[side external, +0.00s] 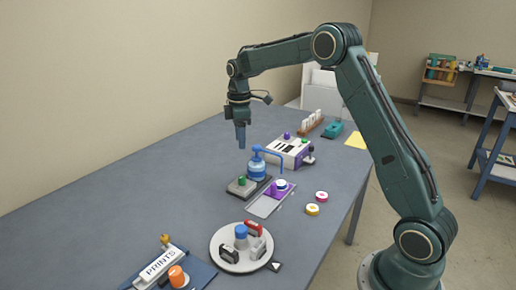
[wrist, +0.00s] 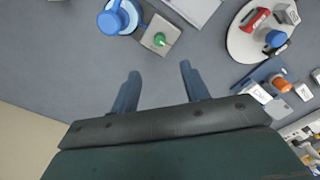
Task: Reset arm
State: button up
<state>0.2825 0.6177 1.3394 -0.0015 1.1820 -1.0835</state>
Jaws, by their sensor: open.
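My gripper (side external: 241,137) hangs from my raised arm, pointing down above the grey-blue table (side external: 130,190) in the side view. In the wrist view its two blue fingers (wrist: 157,85) are apart, with only bare table showing between them. The gripper is open and empty. It is apart from the blue pump bottle (side external: 257,170), which stands on the table below and to its right in the side view. The bottle also shows at the top of the wrist view (wrist: 115,20).
A grey block with a green button (side external: 242,187) sits beside the bottle. A round white tray (side external: 228,266) holds several small items. A white and purple machine (side external: 288,152) stands behind. A "PRINTS" holder (side external: 160,267) is at the front. The table's left side is clear.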

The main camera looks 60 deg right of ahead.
jog(key=s+a+r+m+t, duration=0.1)
jog(key=s+a+r+m, duration=0.1)
jog(key=s+a+r, duration=0.5)
jog(key=s+a+r+m+t, duration=0.25)
jog(key=s+r, duration=0.25)
jog(key=s, duration=0.4)
jog(key=s+a+f+m+t, duration=0.1)
jog(key=s+a+m, duration=0.1)
jog(key=s, duration=0.7)
jog(key=s+a+f+m+t, duration=0.1)
jog(key=s+a+m, duration=0.1)
jog(key=s, duration=0.6)
jog(key=shift+s+a+f+m, duration=0.35)
jog(key=shift+s+a, duration=0.05)
jog(key=shift+a, duration=0.35)
